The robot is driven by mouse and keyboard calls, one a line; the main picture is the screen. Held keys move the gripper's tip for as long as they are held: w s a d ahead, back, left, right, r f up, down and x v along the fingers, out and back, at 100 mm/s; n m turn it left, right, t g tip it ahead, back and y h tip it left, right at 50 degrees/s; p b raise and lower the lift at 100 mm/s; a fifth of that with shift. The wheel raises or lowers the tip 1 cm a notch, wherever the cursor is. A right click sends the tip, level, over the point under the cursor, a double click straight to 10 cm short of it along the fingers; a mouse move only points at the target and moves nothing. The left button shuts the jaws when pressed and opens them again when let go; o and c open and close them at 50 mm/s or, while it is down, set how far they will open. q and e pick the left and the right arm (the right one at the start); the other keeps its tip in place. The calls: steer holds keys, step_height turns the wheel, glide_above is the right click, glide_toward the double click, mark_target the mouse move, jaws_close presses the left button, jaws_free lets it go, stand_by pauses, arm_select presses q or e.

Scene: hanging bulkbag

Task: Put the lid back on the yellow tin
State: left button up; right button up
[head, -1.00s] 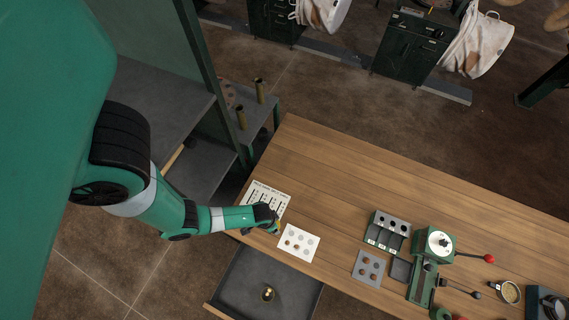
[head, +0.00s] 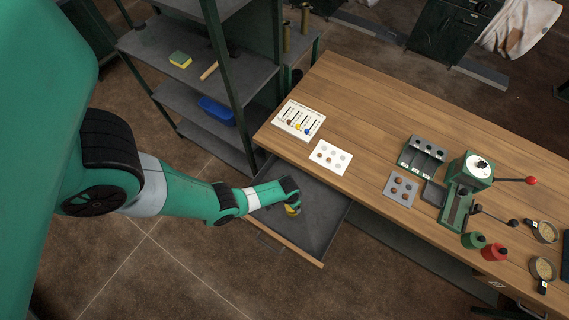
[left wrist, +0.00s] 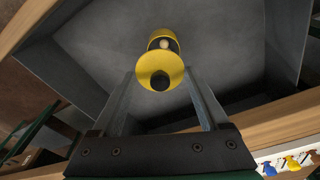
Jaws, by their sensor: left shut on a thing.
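My left gripper (head: 294,203) is over the open drawer (head: 322,222). In the left wrist view, my left gripper (left wrist: 160,75) is shut on a round yellow lid (left wrist: 160,66) with a dark centre, held between the fingertips. The yellow tin (left wrist: 163,36) stands in the drawer just beyond the lid; a pale round thing shows inside its rim. The lid and tin appear apart, with the lid partly covering the tin in this view. In the head view, the tin (head: 292,211) is mostly hidden by the gripper. My right gripper is not in view.
The wooden bench (head: 420,125) stands beside the drawer, with a printed card (head: 299,119) and a white spotted card (head: 331,157) near its left end. A green press (head: 466,178) stands farther right. A shelf rack (head: 200,100) is behind the drawer.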

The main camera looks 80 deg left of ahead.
arm_select(q)
steer(key=shift+w+a+f, duration=0.3)
steer(key=shift+w+a, duration=0.05)
steer(key=shift+a, duration=0.3)
steer(key=shift+s+d, duration=0.1)
steer(key=shift+d, duration=0.05)
step_height(320, 180, down, 6)
steer(key=b, duration=0.6)
steer(key=shift+f, duration=0.25)
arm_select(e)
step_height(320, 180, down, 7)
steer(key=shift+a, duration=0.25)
arm_select(q)
steer(key=shift+f+b, duration=0.1)
steer(key=shift+b, duration=0.25)
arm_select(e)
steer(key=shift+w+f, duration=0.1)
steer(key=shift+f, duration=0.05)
arm_select(q)
steer(key=o, duration=1.2)
